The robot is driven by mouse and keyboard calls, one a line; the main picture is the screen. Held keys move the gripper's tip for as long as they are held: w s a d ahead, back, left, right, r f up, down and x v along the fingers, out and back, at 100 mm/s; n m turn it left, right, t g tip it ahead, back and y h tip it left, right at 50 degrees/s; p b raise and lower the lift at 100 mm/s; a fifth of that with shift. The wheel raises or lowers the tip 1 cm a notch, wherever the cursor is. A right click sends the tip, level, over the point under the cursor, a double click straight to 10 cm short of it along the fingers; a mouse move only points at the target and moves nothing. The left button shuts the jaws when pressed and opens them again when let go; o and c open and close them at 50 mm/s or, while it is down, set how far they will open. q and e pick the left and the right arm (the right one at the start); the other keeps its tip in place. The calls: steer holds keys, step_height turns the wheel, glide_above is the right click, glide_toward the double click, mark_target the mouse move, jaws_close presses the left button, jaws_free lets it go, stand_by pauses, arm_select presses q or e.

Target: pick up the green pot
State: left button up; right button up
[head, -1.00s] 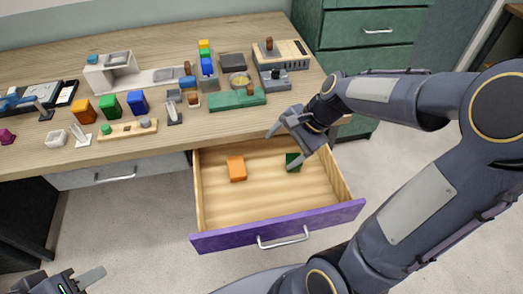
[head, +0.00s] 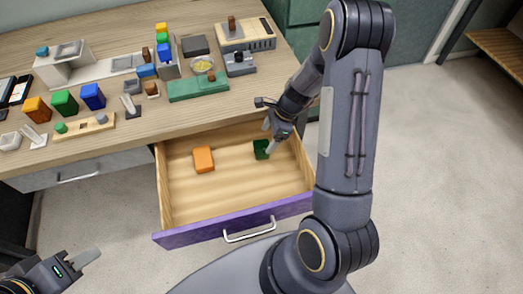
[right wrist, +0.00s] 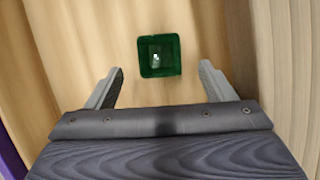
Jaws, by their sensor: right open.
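The green pot (head: 261,149) is a small dark green square cup inside the open drawer, towards its right side. In the right wrist view the pot (right wrist: 160,56) shows from above with its open top, a little beyond my fingertips and between their lines. My right gripper (head: 268,129) is over the drawer, close to the pot. In the right wrist view the right gripper (right wrist: 162,84) has its fingers wide apart with nothing between them. My left gripper (head: 85,262) is at the lower left, away from the drawer; its opening is unclear.
The wooden drawer (head: 225,186) has a purple front (head: 190,234) with a metal handle. An orange block (head: 203,159) lies in it, left of the pot. The table (head: 140,140) above holds several coloured blocks, holders and a green tray (head: 198,88).

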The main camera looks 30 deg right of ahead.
mark_target(261, 147)
steer(key=x, duration=0.6)
steer(key=shift+a+f, duration=0.1)
steer(key=shift+f, duration=0.1)
steer(key=c, duration=1.2)
